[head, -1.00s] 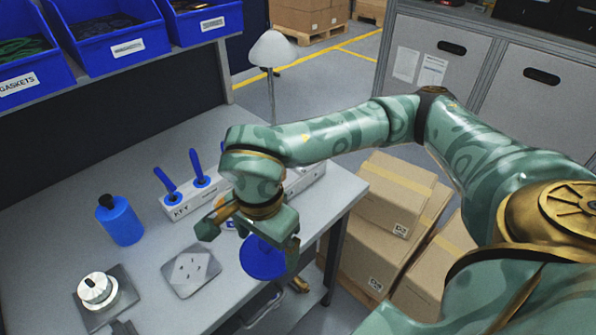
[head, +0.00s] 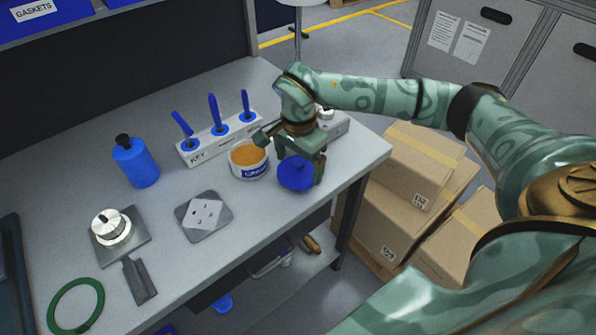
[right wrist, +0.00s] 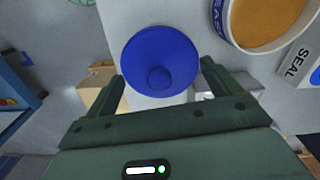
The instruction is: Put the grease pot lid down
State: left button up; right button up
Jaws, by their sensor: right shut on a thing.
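My right gripper (head: 300,164) is over the bench near its right edge. It is shut on the blue grease pot lid (head: 296,176), a round disc. In the right wrist view the lid (right wrist: 160,50) lies between the two fingers, its knob toward the camera. The open grease pot (head: 249,160), white with a blue label and tan grease inside, stands just left of the lid; it also shows in the right wrist view (right wrist: 262,22). Whether the lid touches the bench top (head: 330,190) is hard to tell. My left gripper is out of view.
Behind the pot is a white rack (head: 220,142) with blue-handled tools. A blue bottle (head: 136,163), a grey plate (head: 204,215), a silver knob part (head: 110,228) and a green ring (head: 76,306) lie further left. Cardboard boxes (head: 410,185) stand beyond the bench's right edge.

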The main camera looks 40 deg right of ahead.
aim_at(299, 170)
notch_tip(299, 170, down, 3)
jog(key=shift+f+b, duration=0.2)
jog(key=shift+b, duration=0.35)
jog(key=shift+w, duration=0.1)
jog(key=o, duration=0.7)
jog(key=shift+f, duration=0.1)
